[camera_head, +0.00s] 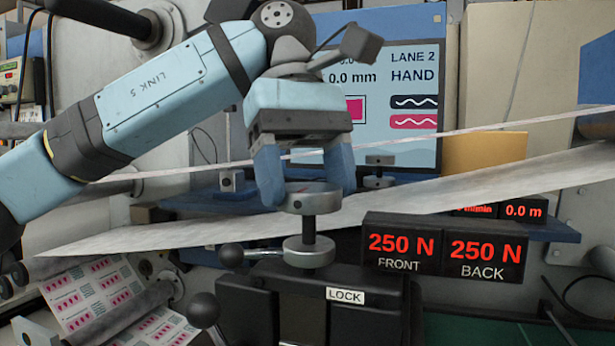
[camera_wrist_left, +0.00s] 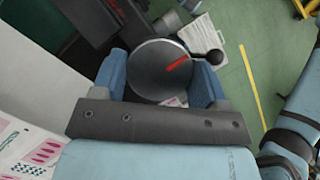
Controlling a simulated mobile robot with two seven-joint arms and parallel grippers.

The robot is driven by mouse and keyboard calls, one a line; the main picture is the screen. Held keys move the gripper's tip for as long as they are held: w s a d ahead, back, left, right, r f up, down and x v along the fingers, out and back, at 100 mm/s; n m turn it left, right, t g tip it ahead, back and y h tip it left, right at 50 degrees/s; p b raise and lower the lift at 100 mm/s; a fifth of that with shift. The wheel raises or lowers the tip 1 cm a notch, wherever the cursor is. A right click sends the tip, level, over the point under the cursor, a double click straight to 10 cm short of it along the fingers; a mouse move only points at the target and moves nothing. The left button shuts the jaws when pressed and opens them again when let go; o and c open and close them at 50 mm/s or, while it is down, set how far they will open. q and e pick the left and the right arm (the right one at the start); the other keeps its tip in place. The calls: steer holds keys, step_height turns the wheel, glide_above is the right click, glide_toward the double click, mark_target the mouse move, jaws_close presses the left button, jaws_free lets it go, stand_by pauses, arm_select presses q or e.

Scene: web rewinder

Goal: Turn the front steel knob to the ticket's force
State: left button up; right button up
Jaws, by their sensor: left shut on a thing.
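The front steel knob (camera_head: 315,203) is a round disc on an upright dark post above a block labelled LOCK. My left gripper (camera_head: 306,188) reaches down over it, with blue fingers shut on its two sides. In the left wrist view the knob (camera_wrist_left: 150,85) sits between the fingers, its red mark pointing up and right. The front display (camera_head: 400,245) reads 250 N, and the back display (camera_head: 485,257) reads 250 N. No force figure from a ticket is legible. My right gripper is not in view.
A second, smaller steel knob (camera_head: 380,160) stands behind. A pale web (camera_head: 440,195) slopes past the front knob. A ball-ended lever (camera_head: 231,255) is left of the post. A screen (camera_head: 400,75) shows LANE 2 HAND. A printed sheet (camera_wrist_left: 203,38) shows beyond the knob.

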arm_select(q)
steer(key=shift+n, duration=0.3)
steer(key=n+t+h+b, duration=0.1)
steer(key=n+b, duration=0.1)
steer(key=n, duration=0.1)
steer(key=shift+a+f, duration=0.1)
steer(key=n+t+b, duration=0.1)
steer(key=n, duration=0.2)
steer(key=n+h+b, duration=0.1)
steer(key=n, duration=0.1)
steer(key=shift+s+n+t, duration=0.1)
steer(key=shift+n+t, duration=0.3)
steer(key=n+t+b, duration=0.1)
steer(key=n, duration=0.3)
steer(key=shift+t+b, duration=0.3)
steer(key=shift+b, duration=0.1)
steer(key=shift+n, duration=0.3)
steer(key=o, duration=0.9)
steer(key=shift+h, duration=0.3)
